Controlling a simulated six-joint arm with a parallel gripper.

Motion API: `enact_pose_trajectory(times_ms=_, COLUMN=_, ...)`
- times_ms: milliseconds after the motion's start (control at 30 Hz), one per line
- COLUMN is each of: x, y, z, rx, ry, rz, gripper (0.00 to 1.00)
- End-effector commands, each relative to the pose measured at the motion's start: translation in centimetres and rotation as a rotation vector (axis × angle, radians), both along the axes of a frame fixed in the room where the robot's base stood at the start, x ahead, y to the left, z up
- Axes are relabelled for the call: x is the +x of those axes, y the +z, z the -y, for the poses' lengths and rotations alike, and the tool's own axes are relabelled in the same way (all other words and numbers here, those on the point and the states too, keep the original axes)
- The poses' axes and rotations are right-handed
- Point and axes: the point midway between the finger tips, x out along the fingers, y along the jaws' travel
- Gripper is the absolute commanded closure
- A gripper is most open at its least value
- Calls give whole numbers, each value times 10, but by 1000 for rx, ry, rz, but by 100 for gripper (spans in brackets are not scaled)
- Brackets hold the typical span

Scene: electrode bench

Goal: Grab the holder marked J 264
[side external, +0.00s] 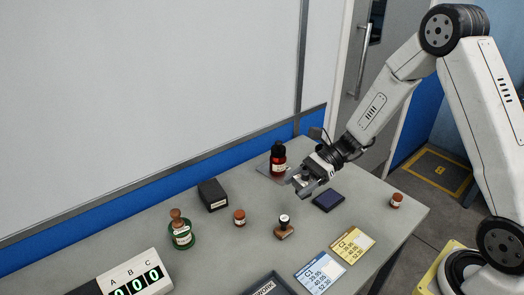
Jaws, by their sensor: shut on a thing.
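My gripper (304,186) is above the bench, to the lower right of a dark red bottle with a black cap (278,160). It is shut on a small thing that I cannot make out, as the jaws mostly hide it. I cannot read J 264 on anything. Small labelled red-brown pieces stand at the middle (239,218) and at the right (396,201) of the bench. A brown-topped piece with a label (181,232) stands in a green round base at the left. All the labels are too small to read.
A dark box (213,195), a stamp-like piece with a black and white top (284,226) and a dark blue pad (328,201) lie around the middle. Cards C1 (320,277) and C2 (352,245), a dark tray (270,284) and an A B C display (135,275) are nearer the front.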

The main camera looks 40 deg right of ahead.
Motion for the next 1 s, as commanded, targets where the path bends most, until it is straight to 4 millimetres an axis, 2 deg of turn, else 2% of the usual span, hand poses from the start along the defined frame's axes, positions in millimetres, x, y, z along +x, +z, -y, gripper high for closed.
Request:
enact_pose_trajectory(times_ms=100, x=-12, y=6, z=2, rx=0, ry=0, rz=2, gripper=100)
enact_pose_trajectory(times_ms=300, x=-23, y=11, z=2, rx=1, ry=-1, rz=1, gripper=100)
enact_pose_trajectory(times_ms=1000, x=-26, y=12, z=2, rx=1, ry=-1, rz=1, gripper=100)
